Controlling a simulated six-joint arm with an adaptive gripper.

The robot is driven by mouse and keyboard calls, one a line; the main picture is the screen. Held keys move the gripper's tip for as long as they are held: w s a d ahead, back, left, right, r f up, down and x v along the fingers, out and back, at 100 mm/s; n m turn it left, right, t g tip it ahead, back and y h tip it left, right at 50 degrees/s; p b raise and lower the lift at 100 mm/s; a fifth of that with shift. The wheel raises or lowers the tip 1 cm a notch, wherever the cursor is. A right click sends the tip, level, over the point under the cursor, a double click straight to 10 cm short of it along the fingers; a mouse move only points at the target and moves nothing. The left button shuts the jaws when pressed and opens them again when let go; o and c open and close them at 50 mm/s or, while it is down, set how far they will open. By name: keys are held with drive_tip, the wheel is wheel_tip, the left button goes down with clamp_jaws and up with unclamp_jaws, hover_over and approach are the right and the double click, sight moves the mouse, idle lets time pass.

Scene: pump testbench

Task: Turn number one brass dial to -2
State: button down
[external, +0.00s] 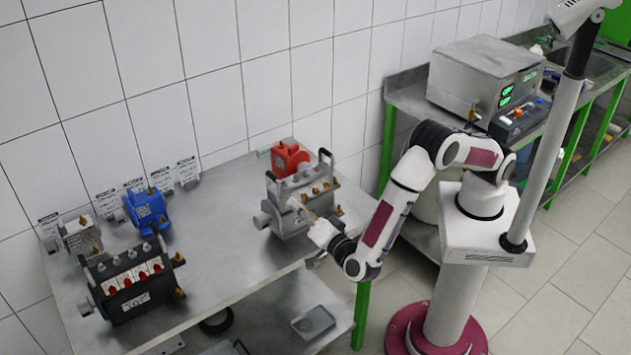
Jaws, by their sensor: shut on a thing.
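A grey metal pump unit (289,222) with a dark carrying handle stands at the right end of the steel table. Small brass dials (316,191) show on its top and right side. My gripper (299,207) reaches in from the right to the front of this unit. Its jaws are shut on a small part there, apparently a brass dial, which the fingers mostly hide. I cannot read any dial number or setting at this size.
The steel table (215,260) also holds a red pump (288,158) behind the grey unit, a blue pump (147,206), a small grey pump (80,236) and a black unit (138,298) at the left. The table's middle is clear.

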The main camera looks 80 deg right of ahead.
drive_tip(key=c, duration=2)
unclamp_jaws()
drive_tip(key=shift+a, duration=0.1)
drive_tip(key=shift+v, duration=6)
drive_tip(key=shift+f, duration=0.1)
